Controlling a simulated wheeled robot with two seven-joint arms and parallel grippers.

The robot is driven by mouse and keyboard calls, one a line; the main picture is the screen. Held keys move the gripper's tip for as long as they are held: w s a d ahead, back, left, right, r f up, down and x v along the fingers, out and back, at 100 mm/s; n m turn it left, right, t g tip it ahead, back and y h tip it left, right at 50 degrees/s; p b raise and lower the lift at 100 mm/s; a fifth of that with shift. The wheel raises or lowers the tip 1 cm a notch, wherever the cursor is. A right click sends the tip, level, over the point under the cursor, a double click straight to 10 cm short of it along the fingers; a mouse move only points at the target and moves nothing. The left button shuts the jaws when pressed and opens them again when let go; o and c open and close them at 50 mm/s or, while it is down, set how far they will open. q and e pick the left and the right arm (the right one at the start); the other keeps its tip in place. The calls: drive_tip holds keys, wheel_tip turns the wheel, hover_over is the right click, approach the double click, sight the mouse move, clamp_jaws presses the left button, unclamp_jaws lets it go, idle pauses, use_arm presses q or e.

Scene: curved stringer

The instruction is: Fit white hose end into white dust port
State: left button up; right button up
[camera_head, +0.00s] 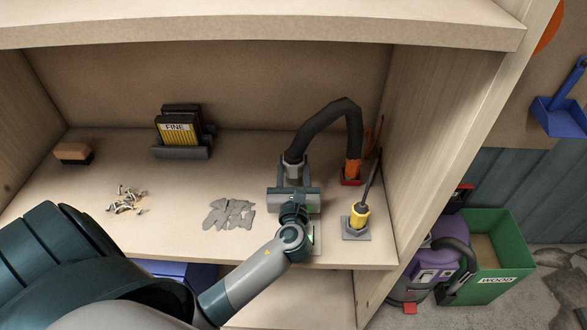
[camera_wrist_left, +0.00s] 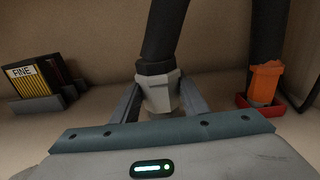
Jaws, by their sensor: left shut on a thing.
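The white hose end (camera_wrist_left: 160,94) is a pale grey-white cuff on a thick black hose (camera_head: 322,116). My left gripper (camera_head: 292,174) is shut on this cuff, with one finger on each side of it in the left wrist view. The hose rises from the cuff, arches right and comes down to an orange end piece (camera_head: 352,169) in a red holder (camera_wrist_left: 258,107). I cannot make out the white dust port; a pale plate (camera_head: 316,238) shows partly beside my gripper, mostly hidden by it. Whether the cuff touches anything below is hidden.
A yellow-handled tool (camera_head: 359,215) stands upright on a grey base close right of my gripper. Grey scraps (camera_head: 230,213), loose screws (camera_head: 126,201), a sandpaper rack (camera_head: 181,150) and a block (camera_head: 73,153) lie left. The shelf's right wall (camera_head: 425,130) is near.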

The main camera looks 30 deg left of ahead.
use_arm(q)
drive_tip(key=r, duration=0.2)
drive_tip(key=shift+d+r, duration=0.3)
drive_tip(key=shift+d, duration=0.05)
drive_tip(key=s+d+r+b, duration=0.1)
drive_tip(key=d+r, duration=0.5)
drive_tip(key=d, duration=0.5)
drive_tip(key=shift+s+r, duration=0.35)
drive_tip(key=shift+s+a+f, duration=0.1)
drive_tip(key=s+d+m+t+h, duration=0.3)
drive_tip(key=s+m+h, duration=0.3)
drive_tip(key=s+h, duration=0.4)
drive_tip(key=shift+s+d+f+m, duration=0.35)
drive_tip(key=shift+d+m, duration=0.05)
drive_tip(key=shift+d, duration=0.1)
